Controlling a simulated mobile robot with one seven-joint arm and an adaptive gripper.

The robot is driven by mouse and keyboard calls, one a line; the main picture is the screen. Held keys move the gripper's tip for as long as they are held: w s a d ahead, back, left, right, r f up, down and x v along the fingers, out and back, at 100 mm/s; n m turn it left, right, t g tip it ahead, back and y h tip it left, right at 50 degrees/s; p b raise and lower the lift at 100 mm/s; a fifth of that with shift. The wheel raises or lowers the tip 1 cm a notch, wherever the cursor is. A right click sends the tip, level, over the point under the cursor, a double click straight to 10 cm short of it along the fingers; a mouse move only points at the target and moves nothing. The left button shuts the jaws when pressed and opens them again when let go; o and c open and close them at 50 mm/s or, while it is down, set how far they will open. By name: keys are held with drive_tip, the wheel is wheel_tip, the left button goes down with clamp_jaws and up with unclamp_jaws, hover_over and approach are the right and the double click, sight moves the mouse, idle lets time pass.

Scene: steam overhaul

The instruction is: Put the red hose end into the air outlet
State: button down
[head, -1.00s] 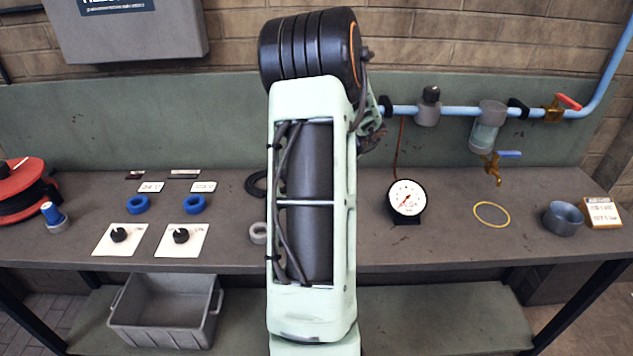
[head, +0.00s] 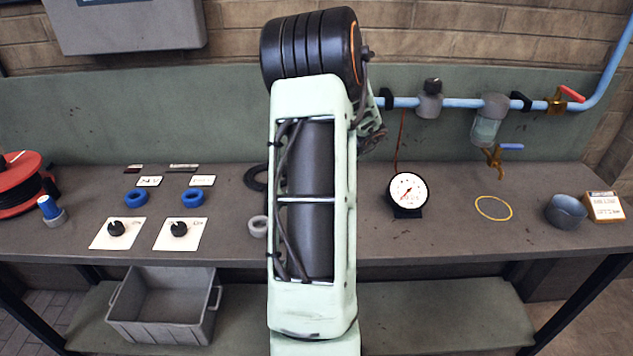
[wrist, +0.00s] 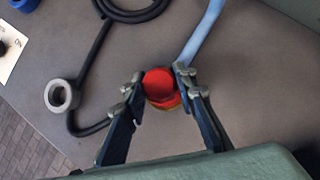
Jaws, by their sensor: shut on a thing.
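In the wrist view my gripper (wrist: 160,88) is shut on a round red piece, which I take to be the red hose end (wrist: 159,84). It shows as a red disc between the two fingertips. A light blue pipe (wrist: 203,30) runs up and right from just beyond it. I cannot tell whether the red piece touches the pipe, and no outlet opening can be made out. In the head view my arm hides the gripper, the red piece and the left end of the blue pipe (head: 460,103).
A black hose (wrist: 90,60) with a grey ring fitting (wrist: 61,95) lies on the bench (head: 450,235), left of my gripper. Two blue rings (head: 135,198) lie at left.

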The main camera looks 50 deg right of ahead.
drive_tip(key=c, duration=1.5)
unclamp_jaws()
drive_tip(key=v, duration=1.2)
